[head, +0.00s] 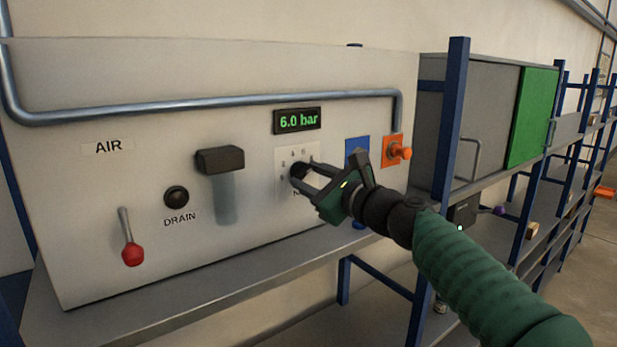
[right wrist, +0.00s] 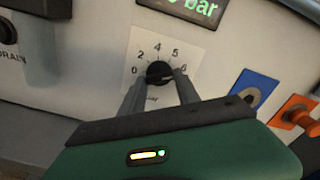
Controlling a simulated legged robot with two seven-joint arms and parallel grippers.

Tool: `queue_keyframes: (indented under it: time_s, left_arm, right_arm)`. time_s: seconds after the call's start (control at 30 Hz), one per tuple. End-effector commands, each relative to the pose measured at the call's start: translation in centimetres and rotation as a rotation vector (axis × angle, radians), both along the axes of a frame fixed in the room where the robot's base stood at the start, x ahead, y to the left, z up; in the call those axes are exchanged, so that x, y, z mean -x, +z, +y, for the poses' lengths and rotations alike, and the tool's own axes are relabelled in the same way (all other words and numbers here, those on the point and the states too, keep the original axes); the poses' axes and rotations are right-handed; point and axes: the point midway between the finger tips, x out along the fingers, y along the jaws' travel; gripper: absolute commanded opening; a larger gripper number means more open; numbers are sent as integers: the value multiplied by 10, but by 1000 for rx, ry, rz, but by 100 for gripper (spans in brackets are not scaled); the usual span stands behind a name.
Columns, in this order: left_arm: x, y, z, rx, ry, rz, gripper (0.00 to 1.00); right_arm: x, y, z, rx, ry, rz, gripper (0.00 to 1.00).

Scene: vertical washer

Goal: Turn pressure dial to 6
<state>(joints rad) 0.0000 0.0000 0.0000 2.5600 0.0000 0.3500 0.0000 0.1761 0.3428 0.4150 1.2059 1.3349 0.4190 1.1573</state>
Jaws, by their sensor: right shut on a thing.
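The pressure dial (head: 299,172) is a small black knob on a white numbered plate on the grey panel. In the right wrist view the dial (right wrist: 159,72) sits between my fingertips, and its pale pointer mark is hard to read. The plate shows 0, 2, 4, 5 and 6. My right gripper (head: 303,175) is shut on the dial, one finger on each side; it also shows in the right wrist view (right wrist: 160,78). The display (head: 297,120) above reads 6.0 bar in green. My left gripper is not in view.
Left of the dial are a black-topped clear cylinder (head: 222,184), a black DRAIN knob (head: 176,196) and a red-tipped AIR lever (head: 131,240). Right of it are a blue plate (head: 357,147) and an orange valve (head: 398,152). A metal pipe (head: 200,102) crosses above.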

Motion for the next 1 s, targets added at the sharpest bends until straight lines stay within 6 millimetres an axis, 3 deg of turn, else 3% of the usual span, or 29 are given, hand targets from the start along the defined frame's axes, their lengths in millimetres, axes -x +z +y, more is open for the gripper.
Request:
queue_keyframes:
  time_s: [0.03,0.27,0.3,0.47,0.8,1.0]
  left_arm:
    - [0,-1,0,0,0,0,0]
    - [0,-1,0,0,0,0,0]
    - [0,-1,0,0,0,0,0]
    - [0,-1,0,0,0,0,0]
    - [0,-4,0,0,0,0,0]
    - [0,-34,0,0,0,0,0]
  right_arm:
    - [-1,-9,1,6,4,13,0]
    - [-1,-9,1,6,4,12,0]
    - [-1,-9,1,6,4,12,39]
    - [-1,-7,1,4,3,9,60]
    - [2,-5,-1,3,1,4,60]
    - [32,-10,-25,5,-3,0,60]
